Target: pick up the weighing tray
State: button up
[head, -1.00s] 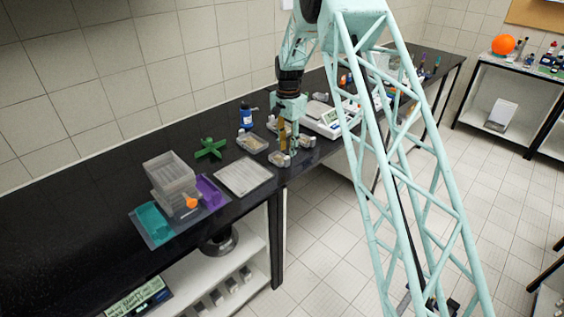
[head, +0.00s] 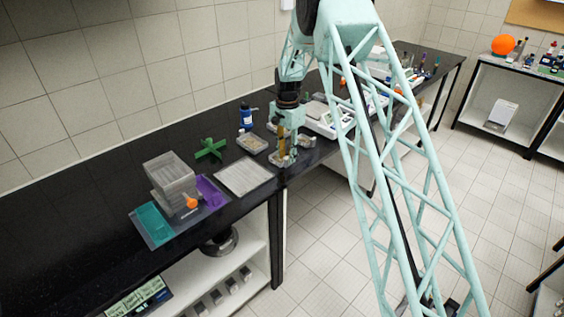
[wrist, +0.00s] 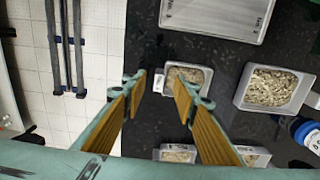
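Several small light-walled trays holding pale grainy material sit on the black bench; I cannot tell for certain which is the weighing tray. One small tray (wrist: 196,76) lies just right of my fingertips in the wrist view, partly behind the right finger. It shows in the head view (head: 281,160) under my gripper. In the head view my gripper (head: 287,150) points down, low over the trays near the bench's front edge.
A larger filled tray (wrist: 279,89) lies to the right, with a blue-capped bottle (wrist: 306,133) beside it. Two more small trays (wrist: 177,153) are close to my fingers. A flat grey panel (head: 244,176), green cross-shaped piece (head: 211,149) and balance (head: 322,120) are nearby. The bench edge is close.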

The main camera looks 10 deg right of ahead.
jog(key=shift+f, duration=0.9)
jog(key=shift+c, duration=0.4)
jog(key=c, duration=0.7)
